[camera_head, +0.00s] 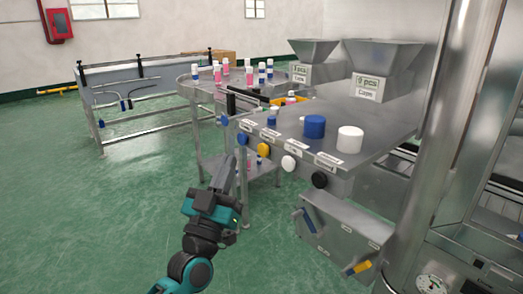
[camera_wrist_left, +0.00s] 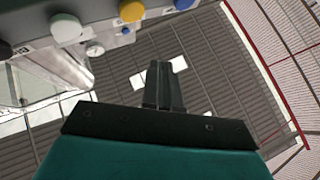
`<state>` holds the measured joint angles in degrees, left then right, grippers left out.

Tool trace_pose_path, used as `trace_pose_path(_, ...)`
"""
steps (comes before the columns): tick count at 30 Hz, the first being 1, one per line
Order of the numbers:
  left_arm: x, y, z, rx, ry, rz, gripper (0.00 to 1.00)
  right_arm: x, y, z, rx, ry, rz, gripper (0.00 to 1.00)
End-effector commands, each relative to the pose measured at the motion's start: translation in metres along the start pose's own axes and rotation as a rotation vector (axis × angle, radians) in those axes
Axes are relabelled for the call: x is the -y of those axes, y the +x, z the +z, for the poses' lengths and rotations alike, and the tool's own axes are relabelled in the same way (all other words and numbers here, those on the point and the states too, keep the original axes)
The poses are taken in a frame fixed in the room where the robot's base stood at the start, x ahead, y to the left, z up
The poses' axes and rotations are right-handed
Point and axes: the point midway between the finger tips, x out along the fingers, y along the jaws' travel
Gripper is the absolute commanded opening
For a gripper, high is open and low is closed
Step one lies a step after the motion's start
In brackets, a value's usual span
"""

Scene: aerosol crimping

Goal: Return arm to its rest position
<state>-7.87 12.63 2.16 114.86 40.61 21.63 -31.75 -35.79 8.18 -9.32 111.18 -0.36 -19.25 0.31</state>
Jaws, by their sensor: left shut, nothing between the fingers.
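My left gripper (camera_head: 224,172) shows in the head view, below the middle, pointing up and away beside the front left of the metal workbench. It is shut and empty. In the left wrist view my left gripper (camera_wrist_left: 163,72) also shows, with its two fingers together and nothing between them. The teal and dark arm comes in from the bottom of the head view. The gripper appears apart from the bench and its knobs. My right gripper is not in view.
The metal bench (camera_head: 280,118) carries a blue cap (camera_head: 314,126) and a white cap (camera_head: 350,139); colored knobs line its front. Bottles stand on a round table behind. A thick metal column (camera_head: 440,140) stands at right. The green floor (camera_head: 100,220) at left is clear.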

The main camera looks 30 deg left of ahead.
Motion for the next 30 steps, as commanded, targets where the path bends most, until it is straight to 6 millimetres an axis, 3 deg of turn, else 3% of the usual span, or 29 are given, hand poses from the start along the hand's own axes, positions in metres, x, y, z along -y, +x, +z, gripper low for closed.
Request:
trace_pose_path(11,-0.001,-0.001,0.002,0.005,0.000,0.003,0.00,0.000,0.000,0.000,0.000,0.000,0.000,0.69)
trace_pose_path(14,-0.010,-0.011,0.015,0.059,0.000,0.035,0.00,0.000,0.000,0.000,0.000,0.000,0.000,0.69)
trace_pose_path(16,-0.023,-0.030,0.036,0.146,-0.002,0.085,0.00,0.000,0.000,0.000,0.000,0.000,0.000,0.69)
trace_pose_path(20,-0.056,-0.091,0.091,0.404,-0.007,0.209,0.00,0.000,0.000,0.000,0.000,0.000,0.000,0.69)
trace_pose_path(24,-0.084,-0.181,0.142,0.722,-0.009,0.312,0.00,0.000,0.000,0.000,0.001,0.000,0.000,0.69)
trace_pose_path(27,-0.094,-0.243,0.163,0.918,-0.001,0.352,0.00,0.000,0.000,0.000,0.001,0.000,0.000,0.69)
trace_pose_path(30,-0.098,-0.291,0.174,1.068,0.012,0.370,0.00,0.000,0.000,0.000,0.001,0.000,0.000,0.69)
